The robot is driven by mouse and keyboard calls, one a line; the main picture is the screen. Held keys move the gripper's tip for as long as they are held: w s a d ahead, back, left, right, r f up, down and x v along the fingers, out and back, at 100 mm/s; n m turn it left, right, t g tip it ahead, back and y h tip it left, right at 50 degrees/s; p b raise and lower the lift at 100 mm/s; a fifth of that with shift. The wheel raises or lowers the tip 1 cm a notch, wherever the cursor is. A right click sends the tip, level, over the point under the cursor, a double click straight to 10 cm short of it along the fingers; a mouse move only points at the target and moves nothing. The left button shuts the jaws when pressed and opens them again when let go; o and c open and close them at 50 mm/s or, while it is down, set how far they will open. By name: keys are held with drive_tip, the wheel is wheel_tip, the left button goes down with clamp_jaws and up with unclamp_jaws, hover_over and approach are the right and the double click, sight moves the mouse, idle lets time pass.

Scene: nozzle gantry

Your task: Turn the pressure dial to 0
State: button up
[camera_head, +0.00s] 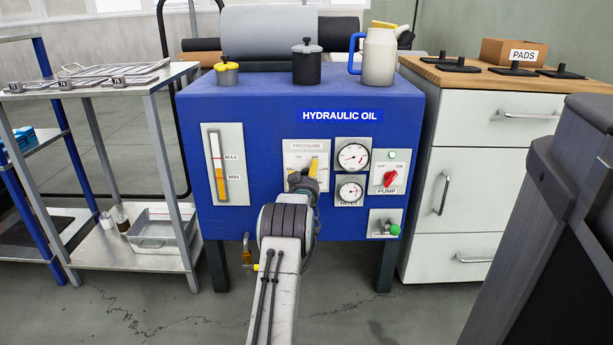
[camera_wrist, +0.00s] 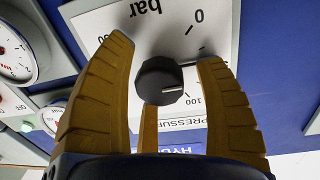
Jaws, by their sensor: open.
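The pressure dial's white plate (camera_head: 291,158) is on the front of the blue hydraulic oil cabinet (camera_head: 232,110), partly hidden by my gripper (camera_head: 305,172) in the head view. In the wrist view the plate is upside down, and its black knob (camera_wrist: 158,82) shows between the fingers of my gripper (camera_wrist: 164,50). The knob's pale pointer line aims right, near the 100 mark; the 0 mark is higher up. My gripper is open, with one finger on each side of the knob and a third finger below it. I cannot tell whether any finger touches it.
Two round gauges (camera_head: 353,157) and a pump panel with a red switch (camera_head: 390,179) sit right of the dial. A level gauge (camera_head: 226,165) is to its left. A metal shelf (camera_head: 150,88) stands left, a white drawer cabinet (camera_head: 480,165) right. A dark structure fills the lower right.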

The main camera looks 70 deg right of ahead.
drive_tip(key=shift+c, duration=0.4)
drive_tip(key=c, duration=1.1)
